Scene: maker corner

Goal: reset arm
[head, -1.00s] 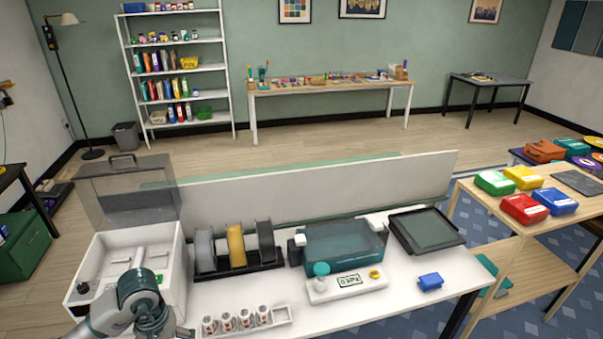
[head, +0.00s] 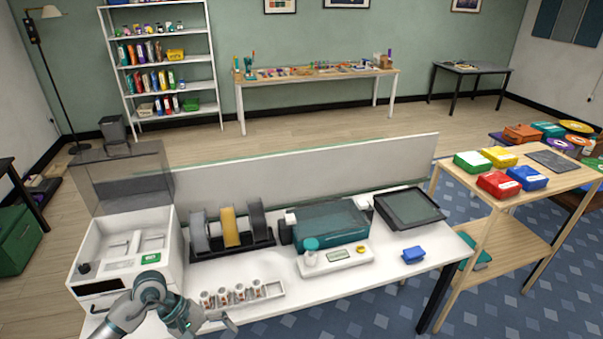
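My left arm comes in at the bottom left, in front of the white machine and the vial rack. Its wrist bends to the right, and my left gripper (head: 228,321) is low at the picture's bottom edge, near the front edge of the white table (head: 330,292). The gripper is small and partly cut off, so whether its fingers are open or shut cannot be told. Nothing is clearly seen in it. My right gripper is not in view.
A white machine (head: 95,243) with a raised clear lid stands behind the arm. A rack (head: 272,290) of capped vials is close to the gripper. Spools, a teal-covered device (head: 330,226), a dark tray (head: 410,208) and a blue box (head: 413,255) stand further right.

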